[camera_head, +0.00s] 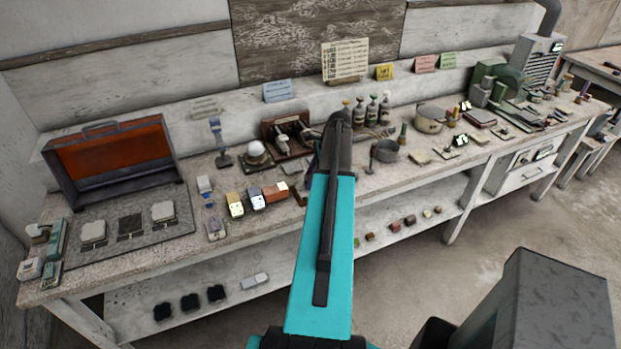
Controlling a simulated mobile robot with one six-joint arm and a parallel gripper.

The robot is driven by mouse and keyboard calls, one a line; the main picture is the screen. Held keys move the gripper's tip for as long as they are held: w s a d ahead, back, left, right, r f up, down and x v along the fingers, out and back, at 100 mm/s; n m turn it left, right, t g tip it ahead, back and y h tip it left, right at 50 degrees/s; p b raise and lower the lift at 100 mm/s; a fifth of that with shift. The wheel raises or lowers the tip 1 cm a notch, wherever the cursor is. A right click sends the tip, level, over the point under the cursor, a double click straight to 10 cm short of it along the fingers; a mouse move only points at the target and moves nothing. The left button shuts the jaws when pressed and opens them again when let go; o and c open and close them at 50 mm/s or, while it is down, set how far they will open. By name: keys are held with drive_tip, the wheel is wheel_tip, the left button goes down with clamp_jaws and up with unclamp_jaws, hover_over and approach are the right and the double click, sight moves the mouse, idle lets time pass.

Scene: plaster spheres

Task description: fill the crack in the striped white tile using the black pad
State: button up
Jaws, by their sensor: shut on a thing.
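A grey mat (185,226) lies on the left of the workbench before an open orange-lined case. Two pale tile-like squares, a left one (93,231) and a right one (162,211), stand on it with a dark square (130,225) between them. Stripes or a crack are too small to make out. Several black pad-like pieces lie on the lower shelf: one at left (162,307), one in the middle (190,302) and one at right (216,293). My teal arm rises through the middle of the picture. My gripper is hidden, and anything in it does not show.
The open case (110,160) stands at the back left of the bench (245,235). Small boxes, bottles (372,108), a pot (430,118) and a grey machine (535,65) crowd the rest.

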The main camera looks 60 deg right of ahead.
drive_tip(key=shift+f, duration=0.45)
drive_tip(key=shift+w, duration=0.15)
drive_tip(key=shift+w+a, duration=0.2)
drive_tip(key=shift+w+a, duration=0.1)
idle(0.5)
drive_tip(key=shift+w+a, duration=0.15)
drive_tip(key=shift+w, duration=0.05)
drive_tip(key=shift+f, duration=0.1)
drive_tip(key=shift+s, duration=0.15)
drive_tip(key=shift+s+d+p, duration=0.3)
drive_tip(key=shift+s+d, duration=0.15)
drive_tip(key=shift+s, duration=0.1)
